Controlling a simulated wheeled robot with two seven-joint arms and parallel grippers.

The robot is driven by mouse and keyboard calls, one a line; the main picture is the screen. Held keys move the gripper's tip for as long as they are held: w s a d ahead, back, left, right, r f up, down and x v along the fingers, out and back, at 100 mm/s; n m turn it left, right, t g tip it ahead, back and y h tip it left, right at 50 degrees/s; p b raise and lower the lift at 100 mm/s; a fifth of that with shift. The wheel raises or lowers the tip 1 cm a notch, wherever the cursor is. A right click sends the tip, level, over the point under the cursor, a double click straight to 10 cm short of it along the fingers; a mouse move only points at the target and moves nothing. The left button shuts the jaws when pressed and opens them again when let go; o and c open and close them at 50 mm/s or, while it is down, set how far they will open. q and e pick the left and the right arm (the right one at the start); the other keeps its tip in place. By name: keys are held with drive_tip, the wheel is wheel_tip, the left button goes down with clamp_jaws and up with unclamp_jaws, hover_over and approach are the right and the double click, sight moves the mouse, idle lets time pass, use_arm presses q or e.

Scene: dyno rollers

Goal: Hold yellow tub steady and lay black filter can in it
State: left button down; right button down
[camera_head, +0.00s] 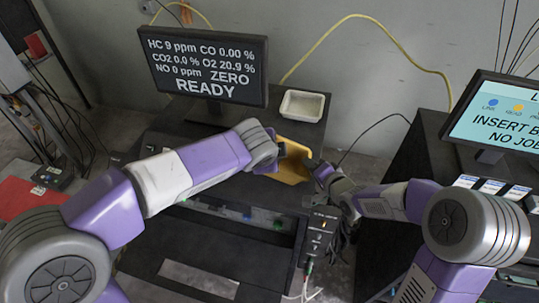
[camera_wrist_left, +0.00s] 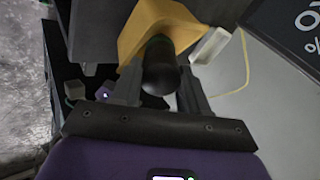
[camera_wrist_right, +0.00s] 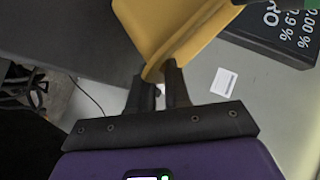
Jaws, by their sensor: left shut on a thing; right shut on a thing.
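The yellow tub (camera_head: 294,168) is at the back of the dark cart, partly hidden behind my left arm. My right gripper (camera_wrist_right: 158,82) is shut on the tub's rim; the tub's yellow wall (camera_wrist_right: 175,30) fills the upper middle of the right wrist view. My left gripper (camera_wrist_left: 158,88) is shut on the black filter can (camera_wrist_left: 160,66). In the left wrist view the can's far end overlaps the yellow tub (camera_wrist_left: 165,22); I cannot tell whether it is inside it or just above. The can is mostly hidden in the head view.
A white tray (camera_head: 302,105) stands behind the tub, beside the gas-reading monitor (camera_head: 205,66). A second screen (camera_head: 500,115) stands at the right on a dark cabinet. A control box with cables (camera_head: 318,240) is at the cart's right front. A yellow hose hangs on the wall.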

use_arm(q)
drive_tip(key=w, duration=0.1)
drive_tip(key=w+d+f, duration=0.1)
drive_tip(key=w, duration=0.1)
drive_tip(key=w+f, duration=0.1)
drive_tip(key=w, duration=0.1)
drive_tip(key=shift+w+d+f, duration=0.15)
drive_tip(key=shift+w+d, duration=0.05)
drive_tip(key=shift+f, duration=1)
drive_tip(key=c, duration=0.5)
unclamp_jaws()
drive_tip(key=shift+s, duration=0.1)
drive_tip(key=v, duration=1.2)
use_arm(e)
drive_tip(key=c, duration=1)
unclamp_jaws()
